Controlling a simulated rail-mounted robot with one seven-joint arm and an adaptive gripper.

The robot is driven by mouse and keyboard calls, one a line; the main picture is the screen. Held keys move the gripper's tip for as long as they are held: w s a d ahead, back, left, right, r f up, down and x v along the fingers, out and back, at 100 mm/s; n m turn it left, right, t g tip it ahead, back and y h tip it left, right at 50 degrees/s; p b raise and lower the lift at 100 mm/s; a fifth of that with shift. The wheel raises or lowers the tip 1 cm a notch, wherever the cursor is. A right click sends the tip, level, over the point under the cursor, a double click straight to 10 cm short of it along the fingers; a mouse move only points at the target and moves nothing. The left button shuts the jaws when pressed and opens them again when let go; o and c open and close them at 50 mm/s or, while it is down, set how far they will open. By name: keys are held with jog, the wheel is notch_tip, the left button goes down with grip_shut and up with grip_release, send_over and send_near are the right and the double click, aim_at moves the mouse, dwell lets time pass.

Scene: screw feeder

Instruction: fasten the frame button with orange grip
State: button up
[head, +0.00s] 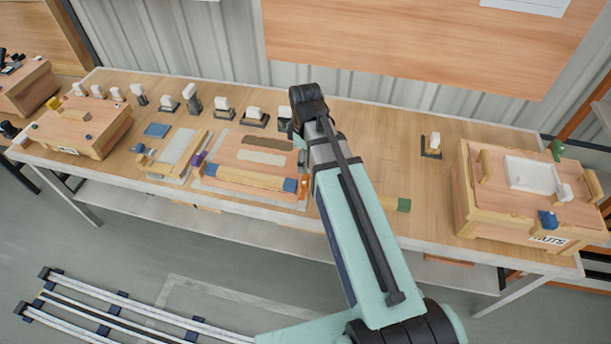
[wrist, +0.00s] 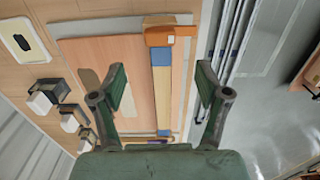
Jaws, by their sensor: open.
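The orange grip (wrist: 160,37) shows at the top of the wrist view, at the end of a long yellow and blue bar (wrist: 162,95); a small pale square is on it. In the head view the orange grip (head: 304,188) is at the right end of the same bar (head: 245,178), along the front edge of a wooden board (head: 225,160). My gripper (wrist: 161,70) is open and empty above the board, its fingers on either side of the bar in the picture. The orange grip is beyond the fingertips, apart from them. In the head view my arm hides the gripper.
Several blocks on dark stands, such as one grey-white block (head: 223,105), line the back of the table. A wooden box (head: 480,215) is at the right and another (head: 85,125) at the left. Bare tabletop (head: 400,160) lies right of my arm.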

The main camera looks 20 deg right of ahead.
aim_at(305, 178)
jog(key=shift+f+p, duration=0.75)
jog(key=shift+f, duration=3.95)
jog(key=c, duration=1.2)
